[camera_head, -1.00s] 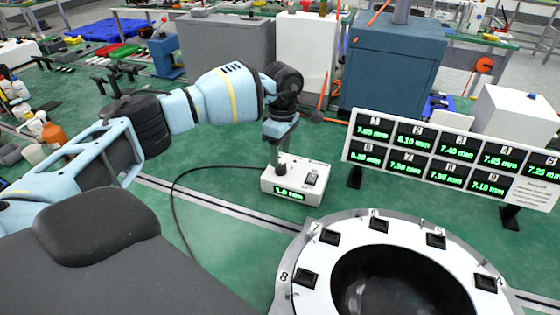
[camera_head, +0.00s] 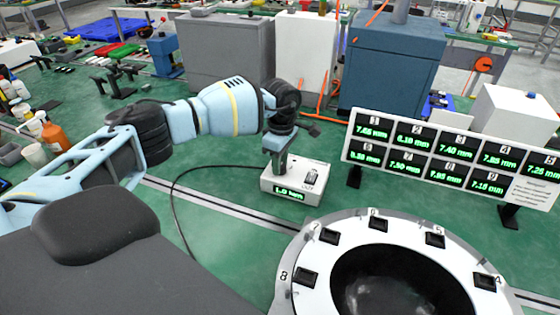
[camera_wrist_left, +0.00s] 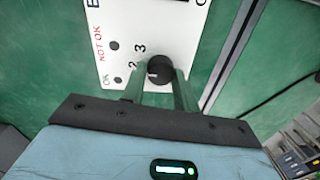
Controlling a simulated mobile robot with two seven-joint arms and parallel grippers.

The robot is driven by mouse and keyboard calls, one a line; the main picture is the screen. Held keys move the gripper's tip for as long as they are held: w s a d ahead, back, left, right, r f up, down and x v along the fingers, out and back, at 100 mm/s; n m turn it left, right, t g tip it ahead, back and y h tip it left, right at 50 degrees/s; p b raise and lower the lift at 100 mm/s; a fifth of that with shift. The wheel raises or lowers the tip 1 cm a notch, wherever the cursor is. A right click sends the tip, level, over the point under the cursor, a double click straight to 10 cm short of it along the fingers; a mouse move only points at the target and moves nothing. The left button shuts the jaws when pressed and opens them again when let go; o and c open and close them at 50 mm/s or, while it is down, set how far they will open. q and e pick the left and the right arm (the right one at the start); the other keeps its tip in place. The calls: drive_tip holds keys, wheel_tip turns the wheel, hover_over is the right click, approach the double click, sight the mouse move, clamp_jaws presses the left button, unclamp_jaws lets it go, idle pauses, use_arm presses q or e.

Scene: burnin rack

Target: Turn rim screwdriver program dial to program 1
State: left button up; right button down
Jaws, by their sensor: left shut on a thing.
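The white screwdriver controller box (camera_head: 310,195) stands on the green floor surface, with a lit green display (camera_head: 289,194) on its front; its small digits are hard to read. My left gripper (camera_head: 278,172) points down onto its top. In the left wrist view the black program dial (camera_wrist_left: 160,68) sits between the two fingers of my left gripper (camera_wrist_left: 160,88), which is shut on it. The numbers 2 and 3 show beside the dial; I cannot see the 1. A small light mark shows on the dial's left side. My right gripper is not in view.
A black cable runs from the box toward the front. A white ring-shaped rim (camera_head: 310,250) with numbered dark pads is at front right. A board of green millimetre readings (camera_head: 450,158) stands behind it. Bottles (camera_head: 54,137) stand at the far left.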

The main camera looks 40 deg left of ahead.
use_arm(q)
drive_tip(key=shift+r+n, duration=0.1)
drive_tip(key=shift+n, duration=0.3)
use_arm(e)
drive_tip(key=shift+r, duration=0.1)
use_arm(q)
drive_tip(key=n+p, duration=0.1)
drive_tip(key=n, duration=0.2)
drive_tip(key=shift+n+p, duration=0.7)
drive_tip(key=shift+n, duration=1.4)
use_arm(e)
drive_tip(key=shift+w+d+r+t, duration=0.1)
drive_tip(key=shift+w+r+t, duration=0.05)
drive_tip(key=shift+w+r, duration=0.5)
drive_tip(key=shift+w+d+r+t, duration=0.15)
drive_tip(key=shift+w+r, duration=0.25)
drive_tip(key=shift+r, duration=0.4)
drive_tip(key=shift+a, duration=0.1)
use_arm(q)
drive_tip(key=o, duration=1)
drive_tip(key=shift+s, duration=0.1)
drive_tip(key=r, duration=0.7)
drive_tip(key=shift+a+r, duration=0.2)
drive_tip(key=shift+r, duration=0.15)
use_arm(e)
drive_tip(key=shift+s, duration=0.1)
